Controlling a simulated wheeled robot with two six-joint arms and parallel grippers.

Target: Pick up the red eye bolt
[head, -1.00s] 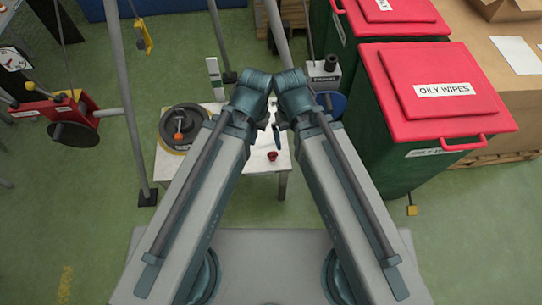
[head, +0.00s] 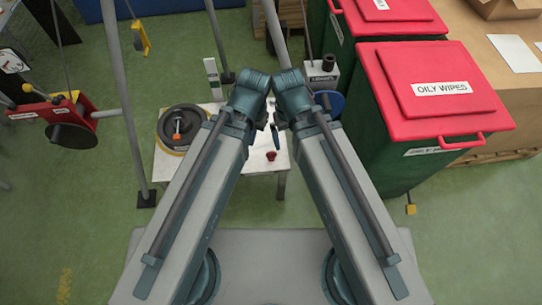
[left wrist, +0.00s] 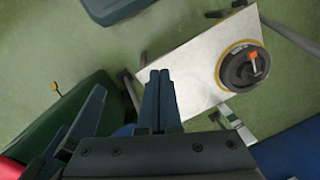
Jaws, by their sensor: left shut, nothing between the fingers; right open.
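A small red item (head: 271,156), which looks like the red eye bolt, sits on the white table (head: 257,167) near its front right edge. It is too small to make out an eye. In the left wrist view it does not show. My left gripper (left wrist: 160,74) is shut and empty, with its fingers together over the table's left edge in that view. In the head view, dark fingers show just behind the red item, apart from it; the arms hide most of both grippers. My right gripper (left wrist: 78,125) shows partly at the left of the left wrist view, fingers apart.
A black turntable disc (head: 182,128) with an orange-topped part stands on the table's left. Green bins with red lids (head: 440,92) stand close on the right. A grey post (head: 128,95) rises left of the table. A labelled grey block (head: 322,75) is at the back.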

